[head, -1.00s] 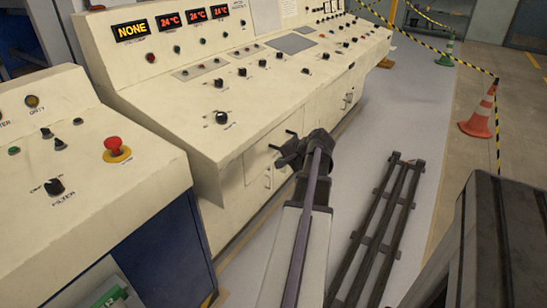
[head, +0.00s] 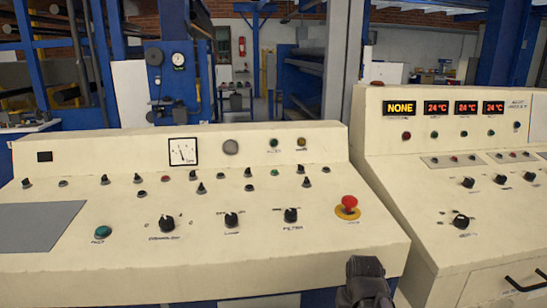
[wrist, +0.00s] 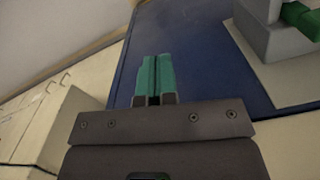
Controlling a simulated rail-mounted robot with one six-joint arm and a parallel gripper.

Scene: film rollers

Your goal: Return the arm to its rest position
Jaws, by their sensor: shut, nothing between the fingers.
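My gripper (wrist: 154,78) shows in the wrist view with its two green fingers together, shut and empty. A blue panel (wrist: 196,50) lies behind the fingers, and they look apart from it, though the gap is hard to judge. In the head view only a dark part of my arm shows at the bottom edge, just right of centre, in front of the near console (head: 190,272). The fingers and the rest of the arm are out of that view.
A grey fixture with a green handle (wrist: 298,17) stands at the wrist view's upper right. Beige cabinet fronts (wrist: 40,120) are at its left. In the head view, a red emergency button (head: 348,203) sits on the near console, and a second console (head: 410,180) with displays stands right.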

